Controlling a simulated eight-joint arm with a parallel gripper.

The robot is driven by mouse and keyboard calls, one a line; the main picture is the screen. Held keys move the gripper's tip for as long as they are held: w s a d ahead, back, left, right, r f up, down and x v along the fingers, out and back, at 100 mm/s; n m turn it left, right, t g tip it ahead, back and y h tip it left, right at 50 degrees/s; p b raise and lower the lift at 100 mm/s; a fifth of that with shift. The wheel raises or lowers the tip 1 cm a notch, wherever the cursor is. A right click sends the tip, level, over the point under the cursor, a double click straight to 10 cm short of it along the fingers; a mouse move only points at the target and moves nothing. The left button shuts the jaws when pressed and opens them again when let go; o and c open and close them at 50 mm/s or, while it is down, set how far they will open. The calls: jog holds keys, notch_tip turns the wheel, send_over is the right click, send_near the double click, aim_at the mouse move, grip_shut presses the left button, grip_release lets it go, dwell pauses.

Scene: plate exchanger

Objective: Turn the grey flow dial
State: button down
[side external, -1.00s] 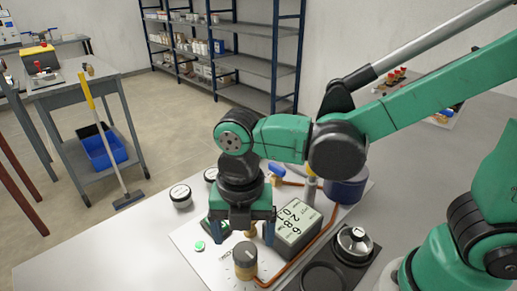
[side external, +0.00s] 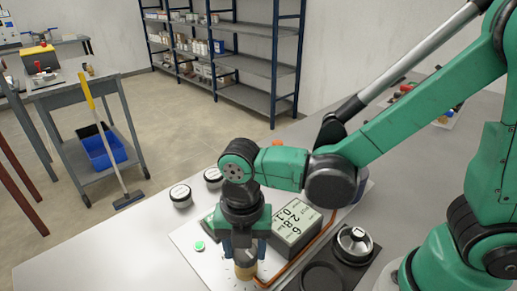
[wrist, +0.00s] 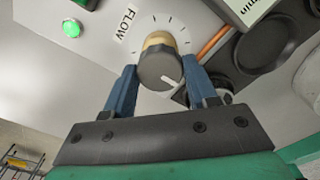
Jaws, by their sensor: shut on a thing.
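The flow dial (wrist: 158,70) has a dark grey cap with a white pointer line and a tan base. It sits on a white panel (wrist: 205,25) beside the printed word FLOW, with tick marks around it. In the wrist view its pointer line is towards the lower right. My gripper (wrist: 161,66) has its two blue fingers on opposite sides of the dial, shut on it. In the side view my gripper (side external: 246,257) points down over the dial, whose tan side (side external: 245,272) shows below the fingers; the cap is mostly hidden.
A display box (side external: 297,229) stands close right of my gripper, with an orange pipe (side external: 322,243) running past it. A green button (side external: 199,246) is on the panel at left. A silver-lidded round pot (side external: 354,241) is at right. Two lidded jars (side external: 181,194) stand behind left.

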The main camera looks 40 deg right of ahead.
jog(key=shift+m, duration=0.3)
jog(key=m, duration=0.5)
jog(key=shift+m, duration=0.3)
jog(key=m, duration=0.6)
dwell(0.4)
jog(key=shift+c, duration=1.3)
grip_release()
jog(key=shift+r, duration=0.1)
jog(key=shift+r, duration=2.75)
